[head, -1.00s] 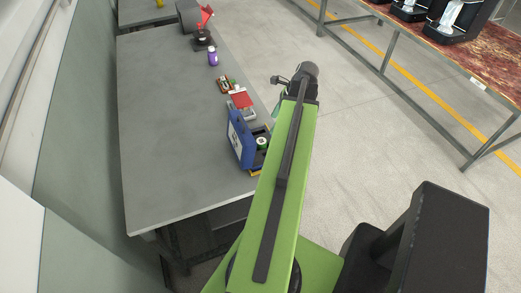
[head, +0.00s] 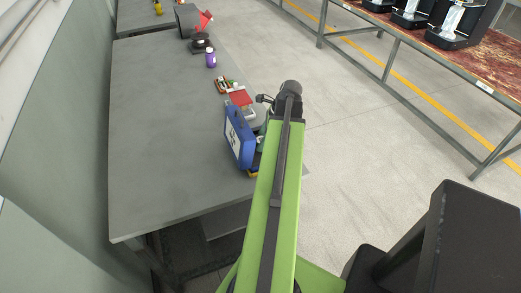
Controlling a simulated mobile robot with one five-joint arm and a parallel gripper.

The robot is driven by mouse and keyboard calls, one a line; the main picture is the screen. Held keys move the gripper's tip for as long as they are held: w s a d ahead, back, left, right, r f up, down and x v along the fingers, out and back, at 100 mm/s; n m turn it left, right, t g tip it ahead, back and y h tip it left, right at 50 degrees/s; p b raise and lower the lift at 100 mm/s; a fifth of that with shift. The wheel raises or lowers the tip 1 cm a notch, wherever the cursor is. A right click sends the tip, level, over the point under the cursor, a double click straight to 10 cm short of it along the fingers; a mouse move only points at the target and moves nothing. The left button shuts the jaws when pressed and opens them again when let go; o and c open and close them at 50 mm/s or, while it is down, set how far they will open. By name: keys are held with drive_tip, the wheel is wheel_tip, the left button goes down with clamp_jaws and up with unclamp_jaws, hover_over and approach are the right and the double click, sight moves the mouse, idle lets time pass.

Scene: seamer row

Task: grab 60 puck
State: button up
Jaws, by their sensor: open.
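An open blue case (head: 239,138) stands near the right edge of the grey table, its lid upright with a pale panel. A green and white round piece inside it is now almost wholly hidden by my arm. I cannot read a 60 on any puck. My gripper (head: 265,100) is at the far end of my green arm, beside the table's right edge and just beyond the case. The jaws are small and mostly hidden behind the wrist. I see nothing held.
The grey table (head: 160,130) is bare on its left and front. Behind the case lie a red item (head: 240,97) and small coloured parts (head: 223,85). A purple bottle (head: 211,59) stands farther back. A second table (head: 440,65) with black machines is at right, across open floor.

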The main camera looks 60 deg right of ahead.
drive_tip(key=shift+r, duration=0.15)
drive_tip(key=c, duration=1.5)
wheel_tip(320, 180, up, 4)
drive_tip(key=p, duration=0.4)
drive_tip(key=shift+r+p, duration=0.25)
drive_tip(key=shift+p, duration=0.1)
drive_tip(key=s+r+p, duration=0.2)
drive_tip(key=s, duration=0.2)
drive_tip(key=s+r+p, duration=0.2)
drive_tip(key=s, duration=0.1)
drive_tip(key=s+d+r+p, duration=0.1)
drive_tip(key=s+r+p, duration=0.1)
drive_tip(key=s, duration=0.2)
drive_tip(key=shift+s+r, duration=0.25)
drive_tip(key=shift+s, duration=0.1)
